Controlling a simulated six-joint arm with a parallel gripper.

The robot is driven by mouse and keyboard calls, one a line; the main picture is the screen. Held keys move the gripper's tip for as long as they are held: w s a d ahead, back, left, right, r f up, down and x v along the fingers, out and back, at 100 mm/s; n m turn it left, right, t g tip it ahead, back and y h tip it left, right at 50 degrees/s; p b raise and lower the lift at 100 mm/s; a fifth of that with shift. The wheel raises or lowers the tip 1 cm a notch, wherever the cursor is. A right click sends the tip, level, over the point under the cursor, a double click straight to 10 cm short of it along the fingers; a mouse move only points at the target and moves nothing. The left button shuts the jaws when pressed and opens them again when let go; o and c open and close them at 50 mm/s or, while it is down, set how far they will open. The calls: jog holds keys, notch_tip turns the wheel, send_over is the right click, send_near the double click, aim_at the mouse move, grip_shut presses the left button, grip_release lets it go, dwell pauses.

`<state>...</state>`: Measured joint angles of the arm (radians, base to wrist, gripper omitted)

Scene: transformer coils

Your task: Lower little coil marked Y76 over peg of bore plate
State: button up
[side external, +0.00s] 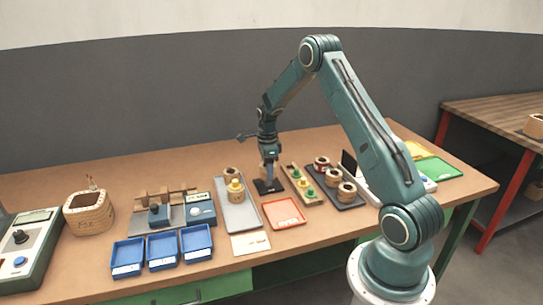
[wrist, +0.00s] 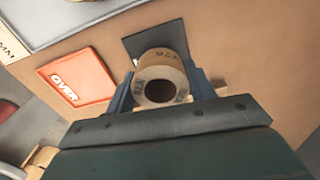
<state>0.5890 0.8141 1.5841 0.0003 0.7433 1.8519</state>
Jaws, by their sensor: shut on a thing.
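My gripper (wrist: 162,84) is shut on a small tan coil (wrist: 160,66), with one finger on each side of it. The coil has dark marking on its side and end face; the letters are upside down and look like Y76. Its round dark bore faces the wrist camera. The bore plate (wrist: 147,40), a dark square, lies on the table beyond the coil in the wrist view. In the side view my gripper (side external: 269,179) points down over the dark plate (side external: 277,187). The peg is hidden, and I cannot tell the gap between coil and plate.
A red tray (side external: 284,213) marked OVER (wrist: 64,91) lies near the plate. A grey tray (side external: 240,220) with coils stands left of it, and a wooden peg strip (side external: 312,200) and dark tray (side external: 352,204) with coils stand right. Blue bins (side external: 162,250) stand at the front left.

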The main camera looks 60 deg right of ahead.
jog(key=shift+f, duration=1.5)
dwell(0.4)
jog(key=o, duration=1.5)
jog(key=shift+o, duration=0.2)
jog(key=shift+r, duration=0.1)
jog(key=shift+r, duration=4.25)
